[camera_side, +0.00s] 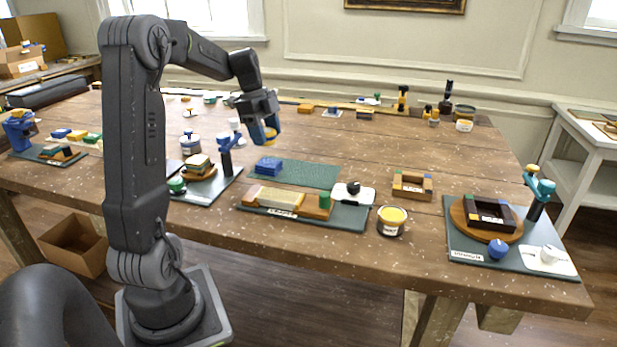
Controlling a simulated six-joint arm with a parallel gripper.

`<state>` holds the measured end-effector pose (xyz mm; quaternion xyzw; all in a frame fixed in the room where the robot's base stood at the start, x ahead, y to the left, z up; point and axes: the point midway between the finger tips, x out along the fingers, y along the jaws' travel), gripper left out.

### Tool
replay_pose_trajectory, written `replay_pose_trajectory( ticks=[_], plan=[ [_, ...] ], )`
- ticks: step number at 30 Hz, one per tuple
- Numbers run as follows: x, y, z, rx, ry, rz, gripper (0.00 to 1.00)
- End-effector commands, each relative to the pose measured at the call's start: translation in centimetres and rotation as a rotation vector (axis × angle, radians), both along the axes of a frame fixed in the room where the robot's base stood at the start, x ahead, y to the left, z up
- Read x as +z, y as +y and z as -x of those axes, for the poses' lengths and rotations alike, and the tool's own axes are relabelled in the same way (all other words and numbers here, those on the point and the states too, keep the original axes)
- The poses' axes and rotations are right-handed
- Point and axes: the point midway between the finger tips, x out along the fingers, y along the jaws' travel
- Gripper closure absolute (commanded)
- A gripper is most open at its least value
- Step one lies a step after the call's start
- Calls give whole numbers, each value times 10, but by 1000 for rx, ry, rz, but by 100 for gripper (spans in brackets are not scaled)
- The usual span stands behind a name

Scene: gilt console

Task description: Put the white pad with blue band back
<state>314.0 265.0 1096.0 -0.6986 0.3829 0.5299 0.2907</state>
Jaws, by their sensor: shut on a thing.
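My gripper (264,133) is above the middle of the table, pointing down. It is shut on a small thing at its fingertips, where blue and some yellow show. The fingers hide most of it, and I cannot tell whether it is the white pad with blue band. No white pad with a blue band is clear elsewhere. Below and near the gripper, a blue block (268,166) lies on a green mat (312,174).
In front are a board (346,222) with a long cream block (275,198) and a green cylinder, and a yellow-topped jar (391,221). A wooden frame (412,186) stands to the right. A crowded board (468,255) fills the right end. The mat's right part is clear.

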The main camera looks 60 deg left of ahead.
Motion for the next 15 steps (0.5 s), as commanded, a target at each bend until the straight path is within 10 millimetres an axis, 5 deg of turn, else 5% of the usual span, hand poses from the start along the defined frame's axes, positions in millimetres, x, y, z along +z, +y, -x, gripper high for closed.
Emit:
replay_pose_trajectory(
  ticks=[6,15],
  plan=[
    [-5,24,-15,-7,1,2,71],
    [-39,-4,-65,-12,2,4,71]
  ],
)
